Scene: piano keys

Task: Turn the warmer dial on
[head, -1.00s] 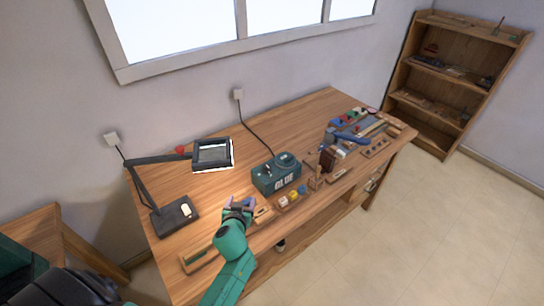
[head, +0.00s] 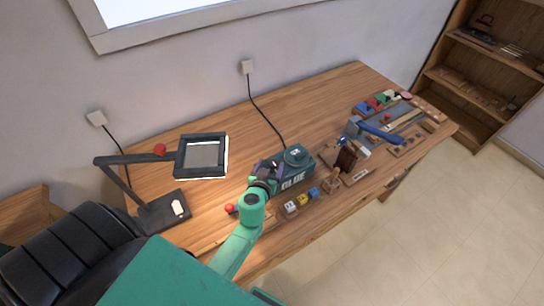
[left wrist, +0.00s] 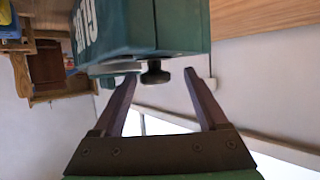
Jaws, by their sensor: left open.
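The green glue warmer (head: 295,180), lettered GLUE, stands on the workbench (head: 325,95) with a cord running to the wall. My left gripper (head: 262,174) is at the warmer's left end in the head view. In the left wrist view its jaws (left wrist: 159,76) are open, with the dial between the fingertips; I see no clear contact. The head view does not show the dial. My right gripper is not in view.
A desk lamp (head: 165,211) with a square framed head (head: 203,156) stands left of the warmer. Small coloured blocks (head: 302,200) lie along the front edge. A blue-handled tool (head: 380,133) and wooden pieces lie to the right. The bench behind the warmer is clear.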

